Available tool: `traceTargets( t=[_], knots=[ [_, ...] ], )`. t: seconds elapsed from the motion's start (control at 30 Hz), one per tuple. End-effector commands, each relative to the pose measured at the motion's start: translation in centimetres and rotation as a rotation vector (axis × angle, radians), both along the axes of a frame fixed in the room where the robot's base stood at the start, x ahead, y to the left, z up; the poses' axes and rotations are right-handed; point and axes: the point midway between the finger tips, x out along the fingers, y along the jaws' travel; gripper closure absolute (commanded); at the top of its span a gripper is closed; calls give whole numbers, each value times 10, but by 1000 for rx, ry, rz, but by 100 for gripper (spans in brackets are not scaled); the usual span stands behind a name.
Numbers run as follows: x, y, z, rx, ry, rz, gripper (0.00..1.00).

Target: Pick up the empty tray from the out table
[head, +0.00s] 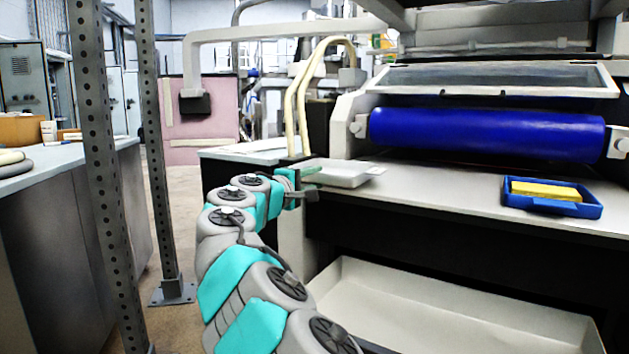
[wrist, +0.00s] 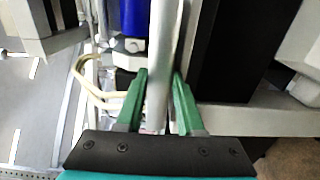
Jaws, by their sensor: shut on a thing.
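The empty tray (head: 348,175) is a small, shallow, pale grey tray at the left end of the out table (head: 425,190), in front of the blue roller. My gripper (head: 313,170) reaches it from the left and is shut on its left side. In the wrist view my green fingers (wrist: 160,95) stand on both sides of a pale upright strip, the tray's edge (wrist: 162,60). The far side of the tray is clear of my gripper. I cannot tell whether the tray touches the table.
A blue tray (head: 553,208) with a yellow block (head: 545,190) lies on the right of the table. The blue roller (head: 487,133) spans behind. A large pale bin (head: 450,310) is underneath. Perforated posts (head: 103,170) stand on the left.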

Motion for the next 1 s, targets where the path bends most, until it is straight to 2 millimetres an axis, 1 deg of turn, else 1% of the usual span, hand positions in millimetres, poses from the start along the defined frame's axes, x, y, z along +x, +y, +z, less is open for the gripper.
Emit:
traceTargets(
  t=[0.03, 0.07, 0.3, 0.4, 1.0],
  knots=[
    [0, 0, 12, 0, -1, 1, 100],
    [0, 0, 14, 0, -1, 1, 100],
    [0, 0, 13, 0, -2, 1, 100],
    [-4, 3, 15, -1, -3, 2, 100],
    [-70, 40, 43, -2, -5, 3, 100]
  ],
)
